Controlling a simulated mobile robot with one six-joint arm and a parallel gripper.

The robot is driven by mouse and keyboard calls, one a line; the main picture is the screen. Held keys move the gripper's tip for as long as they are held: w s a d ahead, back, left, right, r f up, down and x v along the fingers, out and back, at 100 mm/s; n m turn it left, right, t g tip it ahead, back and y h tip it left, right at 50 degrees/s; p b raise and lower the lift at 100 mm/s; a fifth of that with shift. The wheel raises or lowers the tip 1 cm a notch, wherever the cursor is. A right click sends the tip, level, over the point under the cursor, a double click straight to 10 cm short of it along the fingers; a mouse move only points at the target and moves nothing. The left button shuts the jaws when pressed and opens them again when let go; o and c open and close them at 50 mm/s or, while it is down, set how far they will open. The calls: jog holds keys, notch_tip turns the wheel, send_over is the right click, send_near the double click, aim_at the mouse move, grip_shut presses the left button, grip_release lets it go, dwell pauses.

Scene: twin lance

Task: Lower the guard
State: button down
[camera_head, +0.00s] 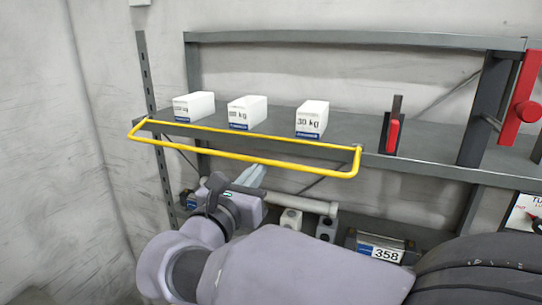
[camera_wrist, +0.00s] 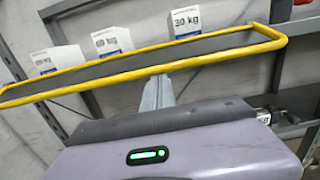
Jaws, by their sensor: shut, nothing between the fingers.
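The guard is a yellow bar frame (camera_head: 250,160) along the front edge of the shelf (camera_head: 270,124). In the head view its ends meet the shelf edge, and its long outer bar sticks out in front of that edge, a little lower in the picture. The guard also crosses the wrist view (camera_wrist: 150,68). My gripper (camera_head: 254,173) is shut and empty, with its pale fingers pointing up near the outer bar's middle. In the wrist view the fingertips (camera_wrist: 158,82) appear just below the near yellow bar; I cannot tell whether they touch it.
Three white weight boxes stand on the shelf, including the 30 kg box (camera_head: 312,120). A red-handled clamp (camera_head: 393,134) stands right of them. Below are a grey pipe (camera_head: 300,202) and a block labelled 358 (camera_head: 383,250). A grey upright (camera_head: 153,120) stands at left.

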jog(key=shift+s+a+r+g+p, duration=0.15)
jog(key=shift+s+r+g+p, duration=0.25)
jog(key=shift+r+p, duration=0.3)
